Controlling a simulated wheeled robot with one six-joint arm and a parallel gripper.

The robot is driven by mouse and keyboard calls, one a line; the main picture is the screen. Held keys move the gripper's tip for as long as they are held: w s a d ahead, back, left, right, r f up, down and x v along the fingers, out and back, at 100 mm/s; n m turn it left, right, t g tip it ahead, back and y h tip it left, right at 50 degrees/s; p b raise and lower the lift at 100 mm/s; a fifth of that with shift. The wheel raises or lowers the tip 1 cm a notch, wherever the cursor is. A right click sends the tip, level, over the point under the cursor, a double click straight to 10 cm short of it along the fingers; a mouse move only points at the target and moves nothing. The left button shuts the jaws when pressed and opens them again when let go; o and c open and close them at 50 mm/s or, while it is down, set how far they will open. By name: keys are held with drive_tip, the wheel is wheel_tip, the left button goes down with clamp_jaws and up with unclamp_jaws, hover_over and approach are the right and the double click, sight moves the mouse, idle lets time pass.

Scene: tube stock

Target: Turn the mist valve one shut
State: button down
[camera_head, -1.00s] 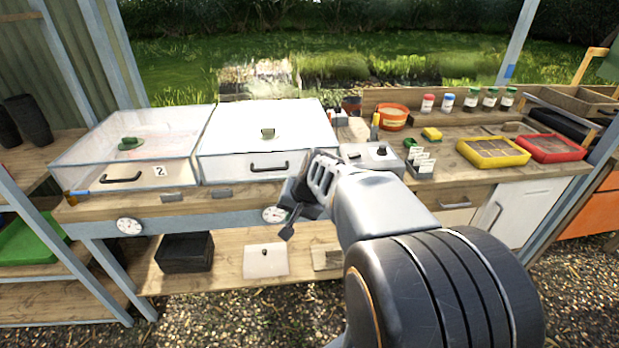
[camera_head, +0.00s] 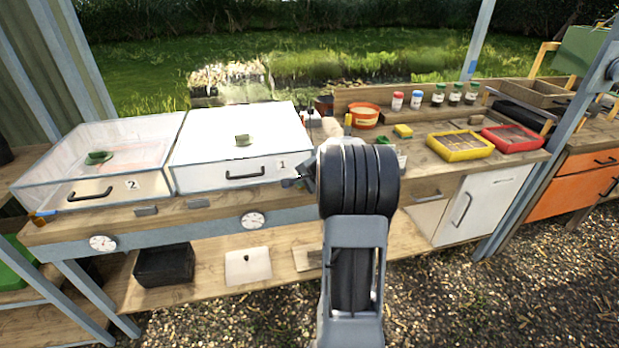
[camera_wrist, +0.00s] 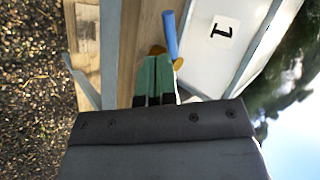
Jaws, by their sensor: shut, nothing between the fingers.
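The mist valve beside the box marked 1 shows in the wrist view as a blue lever (camera_wrist: 171,37) on brass fittings (camera_wrist: 157,50). The lever runs up and down in that picture, roughly along the box front. My gripper (camera_wrist: 155,62) is shut and empty, its green fingertips together, just below the lever and close to the brass; I cannot tell whether they touch. In the head view my gripper (camera_head: 296,183) is small, near the right front corner of the white box marked 1 (camera_head: 215,180). My arm hides the valve there.
A clear box marked 2 (camera_head: 150,190) stands left, with a blue valve lever (camera_head: 45,214) at its front left corner. Two gauges (camera_head: 254,222) sit on the bench's front rail. A yellow tray (camera_head: 455,153) and red tray (camera_head: 500,144) lie right. Gravel in front is clear.

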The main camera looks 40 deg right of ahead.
drive_tip(key=shift+w+r+p+x, duration=0.15)
drive_tip(key=shift+x, duration=0.95)
drive_tip(key=shift+w+r+p+x, duration=0.1)
drive_tip(key=shift+w+p+x, duration=0.05)
drive_tip(key=shift+x, duration=0.95)
